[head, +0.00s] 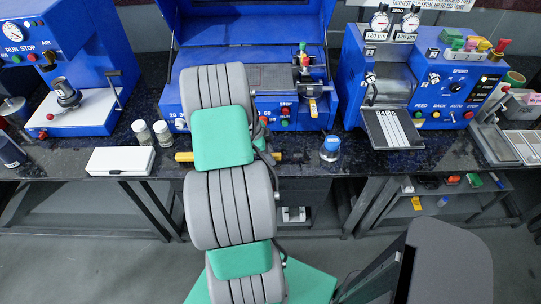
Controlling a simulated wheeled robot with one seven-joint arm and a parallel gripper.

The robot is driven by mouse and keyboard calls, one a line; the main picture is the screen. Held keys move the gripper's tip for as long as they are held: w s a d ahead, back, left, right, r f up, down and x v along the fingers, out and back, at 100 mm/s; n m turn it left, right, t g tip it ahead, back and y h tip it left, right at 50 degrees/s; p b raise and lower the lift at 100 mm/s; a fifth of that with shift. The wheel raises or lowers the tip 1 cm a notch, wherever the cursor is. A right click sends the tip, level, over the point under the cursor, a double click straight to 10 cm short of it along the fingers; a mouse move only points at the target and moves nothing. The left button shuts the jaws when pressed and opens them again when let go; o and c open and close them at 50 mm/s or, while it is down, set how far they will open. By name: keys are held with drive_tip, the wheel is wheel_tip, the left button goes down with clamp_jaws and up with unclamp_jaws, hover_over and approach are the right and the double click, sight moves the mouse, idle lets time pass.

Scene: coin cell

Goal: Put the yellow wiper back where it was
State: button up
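A yellow bar, which looks like the wiper, shows at the front edge of the bench on both sides of my arm. Its left end (184,156) sticks out left of the arm, and its right end shows just right of it. Its middle is hidden behind my arm. My gripper is hidden behind my own grey and green arm links, so I cannot tell whether it touches or holds the bar. The middle blue machine (186,92) stands behind the arm with its lid raised. A small yellow-orange tab (312,107) hangs on its front.
A white box (121,161) and two small jars (162,133) stand left of the arm. A blue-capped jar (330,148) stands to the right. Blue machines stand at left (92,35) and right (425,117). The lower shelf (455,187) holds small coloured items. Bare dark bench (375,160) shows at right.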

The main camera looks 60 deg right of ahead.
drive_tip(key=o, duration=0.4)
drive_tip(key=b+v, duration=0.2)
drive_tip(key=v, duration=1)
drive_tip(key=w+a+r+n+t+h, duration=0.1)
drive_tip(key=w+a+r+n+t, duration=0.1)
drive_tip(key=w+a+r+n, duration=0.35)
drive_tip(key=w+a+r+n+t, duration=0.1)
drive_tip(key=w+a+r+n, duration=0.1)
drive_tip(key=w+a+n, duration=0.5)
drive_tip(key=s+a+r+n+t+y, duration=0.1)
drive_tip(key=a+n, duration=0.5)
drive_tip(key=a, duration=0.3)
drive_tip(key=s+a+r+n+t+y, duration=0.1)
drive_tip(key=a+n+t, duration=0.1)
drive_tip(key=a+n, duration=0.4)
drive_tip(key=s+a+r+n+t+y, duration=0.1)
drive_tip(key=a+n, duration=0.5)
drive_tip(key=a, duration=0.8)
drive_tip(key=shift+s+n+t, duration=0.25)
drive_tip(key=shift+s+t, duration=0.05)
drive_tip(key=shift+s, duration=0.15)
